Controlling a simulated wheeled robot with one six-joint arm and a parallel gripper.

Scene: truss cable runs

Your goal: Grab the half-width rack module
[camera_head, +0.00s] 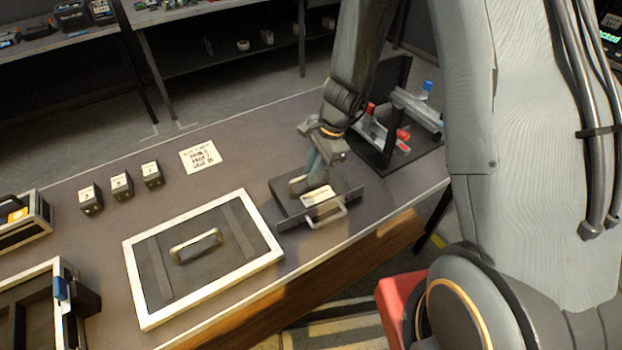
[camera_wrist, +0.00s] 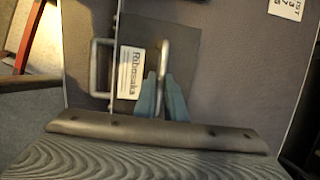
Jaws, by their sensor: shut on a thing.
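The half-width rack module (camera_head: 287,190) is a dark flat box on the table, with a wider front plate, a white label (camera_head: 318,196) and a front pull handle (camera_head: 328,217). My gripper (camera_head: 312,178) points down over it and is shut on the metal handle on its top. In the wrist view the two teal fingers of my gripper (camera_wrist: 160,95) close around that top handle (camera_wrist: 164,62). The module (camera_wrist: 185,48) shows behind them, with its label (camera_wrist: 131,73) reading roughly "Robosaka" and its front handle (camera_wrist: 101,67) to the left. Whether the module touches the table is unclear.
A white-framed panel with a handle (camera_head: 152,307) lies left of the module on the table (camera_head: 110,180). A dark stand (camera_head: 400,152) with red and blue parts is to the right. Small numbered blocks (camera_head: 121,187) and a note card (camera_head: 200,156) lie farther left.

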